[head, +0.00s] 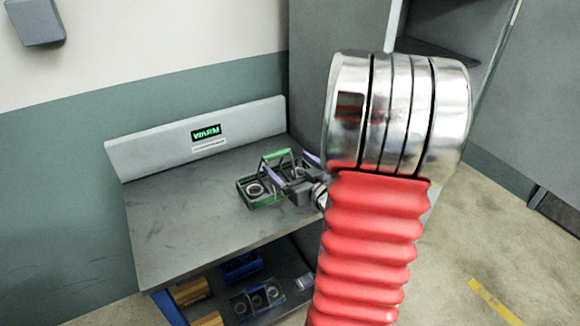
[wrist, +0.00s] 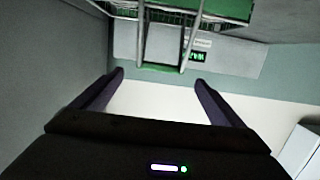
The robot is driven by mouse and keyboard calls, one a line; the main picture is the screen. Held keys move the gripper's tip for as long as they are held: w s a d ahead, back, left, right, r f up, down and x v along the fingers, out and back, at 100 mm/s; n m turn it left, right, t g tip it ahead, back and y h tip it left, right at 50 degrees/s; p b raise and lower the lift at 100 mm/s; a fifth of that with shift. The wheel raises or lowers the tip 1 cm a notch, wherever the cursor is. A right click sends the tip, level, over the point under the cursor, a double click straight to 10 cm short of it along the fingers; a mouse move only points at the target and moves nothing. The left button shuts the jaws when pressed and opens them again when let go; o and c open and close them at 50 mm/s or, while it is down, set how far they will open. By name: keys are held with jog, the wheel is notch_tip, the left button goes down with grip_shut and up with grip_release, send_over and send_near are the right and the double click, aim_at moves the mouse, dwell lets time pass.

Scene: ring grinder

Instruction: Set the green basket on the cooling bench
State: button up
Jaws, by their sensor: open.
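The green basket (head: 262,199) stands on the right part of a grey bench top (head: 180,225) whose back panel carries a sign reading WARM (head: 206,132). The basket has a raised handle with a green grip, and at least one metal ring shows inside. My gripper (head: 294,167) is at the basket's right side, with its purple fingers near the handle. In the wrist view, the basket (wrist: 220,10) hangs in from the top edge, as if upside down. Its handle reaches down to the level of my open fingertips (wrist: 159,76), between them. I cannot tell if they touch it.
A shelf below the bench holds a blue bin (head: 240,266), orange-brown boxes (head: 188,291) and a tray of rings (head: 257,301). A grey cabinet (head: 335,70) stands behind at right. The left part of the bench top is clear.

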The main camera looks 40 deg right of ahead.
jog(key=w+a+r+g, duration=0.2)
jog(key=a+r+g, duration=0.35)
jog(key=a, duration=0.65)
jog(key=s+a+r+n+g+y, duration=0.1)
jog(key=s+a+g+y, duration=0.1)
jog(key=s+a, duration=0.6)
jog(key=s+a+r+n+g+y, duration=0.1)
jog(key=s+a, duration=0.6)
jog(key=a, duration=0.7)
jog(key=shift+s+a+n+g+y, duration=0.25)
jog(key=shift+s+n+g+y, duration=0.1)
jog(key=shift+n+g+y, duration=0.3)
jog(key=shift+c, duration=0.7)
